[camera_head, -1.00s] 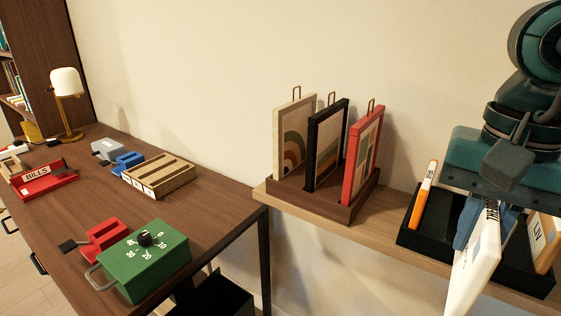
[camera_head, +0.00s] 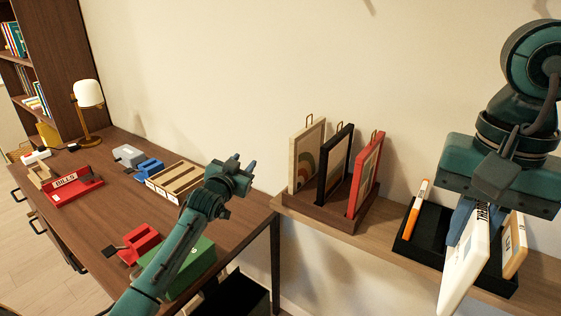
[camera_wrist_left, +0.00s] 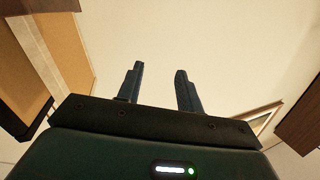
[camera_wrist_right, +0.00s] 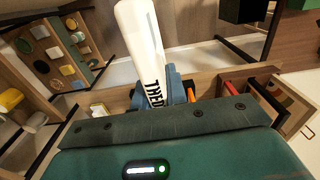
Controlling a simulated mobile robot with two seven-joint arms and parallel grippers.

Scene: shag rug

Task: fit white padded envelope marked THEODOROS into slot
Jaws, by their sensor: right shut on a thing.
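The white padded envelope (camera_head: 466,262) hangs tilted from my right gripper (camera_head: 462,220), lettering partly hidden. In the right wrist view the envelope (camera_wrist_right: 143,40) shows letters "THE" between the blue fingers. My right gripper is shut on it. A black slotted rack (camera_head: 408,248) stands on the wall shelf behind it, with an orange-and-white item (camera_head: 415,210) at its left and a tan envelope (camera_head: 514,246) at its right. The envelope's lower end overhangs the shelf front; it hides the middle slots. My left gripper (camera_head: 240,168) is open and empty above the desk.
A wooden stand (camera_head: 330,212) with three framed pictures is left of the rack on the shelf (camera_head: 385,244). The desk (camera_head: 110,205) holds a red BILLS tray (camera_head: 72,188), a wooden slotted block (camera_head: 178,179), a green box (camera_head: 195,262) and a lamp (camera_head: 88,100).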

